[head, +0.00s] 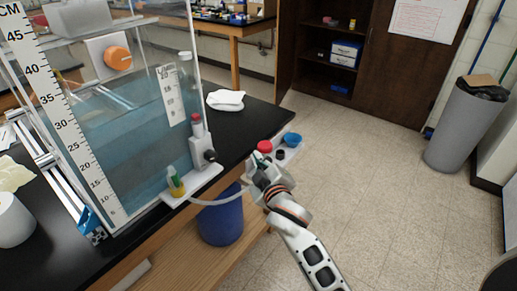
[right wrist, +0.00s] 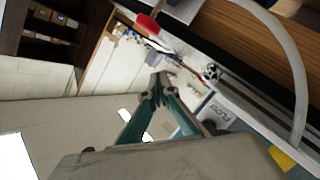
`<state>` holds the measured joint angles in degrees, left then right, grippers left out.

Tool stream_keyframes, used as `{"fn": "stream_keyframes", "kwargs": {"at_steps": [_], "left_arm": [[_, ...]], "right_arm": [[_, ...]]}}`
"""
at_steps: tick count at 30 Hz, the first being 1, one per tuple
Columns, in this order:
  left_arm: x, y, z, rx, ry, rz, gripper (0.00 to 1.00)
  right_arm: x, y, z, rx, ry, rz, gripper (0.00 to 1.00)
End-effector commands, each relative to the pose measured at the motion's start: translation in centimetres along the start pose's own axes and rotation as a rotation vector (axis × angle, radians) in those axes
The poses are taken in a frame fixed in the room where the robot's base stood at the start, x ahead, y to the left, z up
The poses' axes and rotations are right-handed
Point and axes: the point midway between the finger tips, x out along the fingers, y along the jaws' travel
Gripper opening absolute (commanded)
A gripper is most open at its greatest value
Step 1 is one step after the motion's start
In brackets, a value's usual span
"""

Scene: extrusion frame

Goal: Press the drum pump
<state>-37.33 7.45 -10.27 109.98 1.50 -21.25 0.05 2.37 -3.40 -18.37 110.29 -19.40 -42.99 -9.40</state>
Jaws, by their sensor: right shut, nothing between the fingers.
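My right gripper (head: 257,162) is at the table's right edge, above and to the right of a blue drum (head: 220,220) under the table. It is shut and empty, and its closed tips (right wrist: 158,88) show in the right wrist view. A red round cap (head: 264,146) shows just beyond the gripper; whether they touch I cannot tell. A pale hose (head: 218,200) curves from a white base (head: 180,197) on the table towards the gripper. Which part is the drum pump is not clear, as the gripper and arm cover that area. My left gripper is not in view.
A clear water tank (head: 120,130) stands on the black table with a ruler (head: 62,110). A grey pump-like unit with a red top (head: 197,122) is beside it. A blue round cap (head: 292,139) is near my gripper. The floor to the right is open, with a grey bin (head: 462,128).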

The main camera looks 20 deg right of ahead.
Motion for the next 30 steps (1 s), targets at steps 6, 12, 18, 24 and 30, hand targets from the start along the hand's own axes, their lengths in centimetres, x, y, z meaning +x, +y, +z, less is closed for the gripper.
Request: {"fn": "stream_keyframes", "kwargs": {"at_steps": [6,12,18,24,30], "left_arm": [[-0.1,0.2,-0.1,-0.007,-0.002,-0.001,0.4],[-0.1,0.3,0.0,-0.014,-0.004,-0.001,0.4],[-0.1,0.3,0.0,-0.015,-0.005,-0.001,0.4],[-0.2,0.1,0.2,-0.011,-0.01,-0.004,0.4],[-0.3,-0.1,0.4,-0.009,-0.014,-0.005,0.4]], "right_arm": [[3.4,0.1,0.0,-0.002,-0.001,0.001,0.0],[7.3,0.1,0.0,-0.001,0.0,0.0,0.0],[9.8,0.0,1.2,-0.002,-0.004,-0.001,0.0],[10.3,0.0,3.3,0.0,-0.001,0.0,0.0],[10.4,0.0,4.0,0.0,-0.001,-0.001,0.0]]}}
